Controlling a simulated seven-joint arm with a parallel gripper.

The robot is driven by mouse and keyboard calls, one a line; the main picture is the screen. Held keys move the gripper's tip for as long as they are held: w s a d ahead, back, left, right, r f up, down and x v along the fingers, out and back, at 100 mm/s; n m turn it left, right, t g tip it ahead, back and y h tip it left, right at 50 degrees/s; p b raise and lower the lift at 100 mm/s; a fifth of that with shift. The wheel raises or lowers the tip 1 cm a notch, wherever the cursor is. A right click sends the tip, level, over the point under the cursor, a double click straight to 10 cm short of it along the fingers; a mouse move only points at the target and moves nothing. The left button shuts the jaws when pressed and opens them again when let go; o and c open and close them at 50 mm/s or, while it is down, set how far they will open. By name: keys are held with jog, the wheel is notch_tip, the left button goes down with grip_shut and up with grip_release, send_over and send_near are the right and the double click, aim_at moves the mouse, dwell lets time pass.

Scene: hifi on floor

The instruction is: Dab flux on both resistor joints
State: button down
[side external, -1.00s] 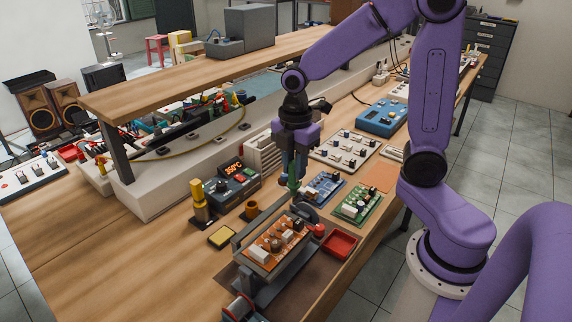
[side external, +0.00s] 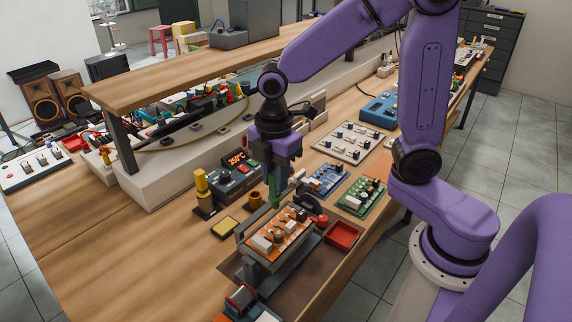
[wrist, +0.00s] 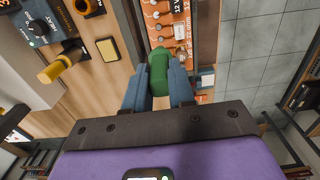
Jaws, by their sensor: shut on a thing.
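My gripper (side external: 275,172) is shut on a green flux pen (side external: 272,190), held upright with its lower end over the back part of the orange circuit board. In the wrist view the green pen (wrist: 159,72) sits between the two fingers of my gripper (wrist: 158,85). The orange board (side external: 276,238) is clamped in a grey holder (side external: 262,276) and carries a white block and several components. In the wrist view the orange board (wrist: 162,28) lies beyond the pen. I cannot tell whether the pen's tip touches a joint; the resistor joints are too small to make out.
A soldering station (side external: 235,178) showing 350°C, a yellow sponge (side external: 224,227) and an iron stand (side external: 203,190) stand left of the holder. A red tray (side external: 342,234), a blue board (side external: 325,180) and a green board (side external: 361,197) lie to the right. Bare bench is at front left.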

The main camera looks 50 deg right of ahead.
aim_at(276, 196)
jog(key=shift+a+f, duration=0.1)
jog(key=shift+f, duration=2.2)
jog(key=shift+f, duration=0.4)
dwell(0.6)
jog(key=shift+r, duration=2.3)
jog(key=shift+d+f, duration=0.35)
jog(key=shift+f, duration=0.3)
jog(key=shift+d+f, duration=0.4)
jog(key=shift+f, duration=0.2)
jog(key=shift+d+f, duration=0.35)
jog(key=shift+f, duration=0.3)
jog(key=shift+f, duration=0.3)
